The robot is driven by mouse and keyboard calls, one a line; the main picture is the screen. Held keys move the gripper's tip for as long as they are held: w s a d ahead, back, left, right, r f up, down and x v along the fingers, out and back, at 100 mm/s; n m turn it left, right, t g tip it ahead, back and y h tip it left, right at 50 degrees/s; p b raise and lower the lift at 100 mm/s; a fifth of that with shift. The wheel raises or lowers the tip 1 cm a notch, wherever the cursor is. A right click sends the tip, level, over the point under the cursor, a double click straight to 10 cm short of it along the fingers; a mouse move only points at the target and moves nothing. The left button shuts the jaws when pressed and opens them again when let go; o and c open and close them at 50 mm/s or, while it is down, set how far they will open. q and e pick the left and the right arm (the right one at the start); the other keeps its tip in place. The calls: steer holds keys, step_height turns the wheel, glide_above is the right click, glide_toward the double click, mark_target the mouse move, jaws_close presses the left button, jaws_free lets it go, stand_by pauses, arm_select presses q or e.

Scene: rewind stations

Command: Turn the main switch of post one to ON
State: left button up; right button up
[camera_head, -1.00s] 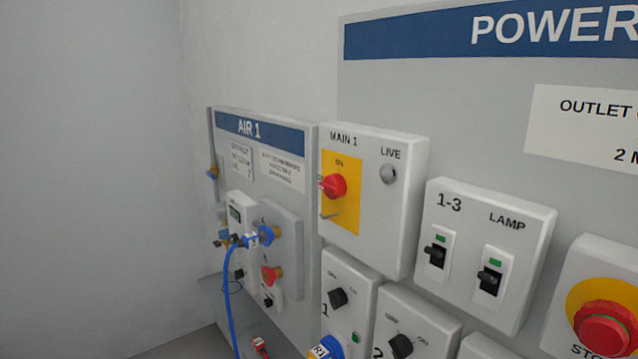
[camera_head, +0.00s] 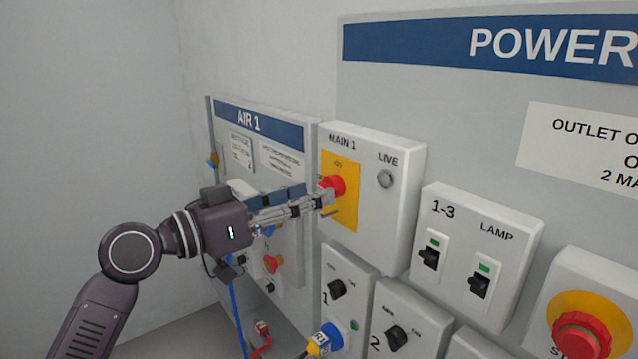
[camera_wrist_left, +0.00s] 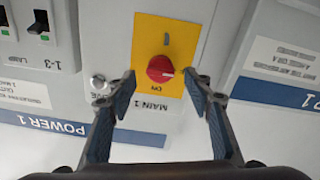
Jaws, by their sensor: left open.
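The MAIN 1 box (camera_head: 398,200) is on the wall panel. It carries a red rotary switch (camera_head: 336,185) on a yellow plate (camera_head: 346,215). My left gripper (camera_head: 326,193) is at this switch, its fingers reaching in from the left. In the left wrist view the red switch (camera_wrist_left: 160,69) sits between and just ahead of the two fingertips (camera_wrist_left: 161,78). The fingers are spread, with visible gaps to the switch on both sides. The exact pointing of the knob is hard to read. A grey round LIVE lamp (camera_head: 385,179) is beside the plate. My right gripper is not in view.
The AIR 1 panel (camera_head: 289,134), with blue and red knobs and a blue hose, is at the left behind my arm. Below MAIN 1 are smaller black-knob switch boxes (camera_head: 345,290). The 1-3 and LAMP breakers (camera_head: 476,255) and a red stop button (camera_head: 582,335) are to the right.

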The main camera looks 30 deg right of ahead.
mark_target(320, 213)
arm_select(q)
steer(key=shift+w+d+p, duration=0.15)
steer(key=shift+d+p, duration=0.25)
steer(key=shift+d, duration=1.15)
steer(key=shift+c, duration=0.6)
steer(key=shift+f, duration=0.1)
steer(key=c, duration=1)
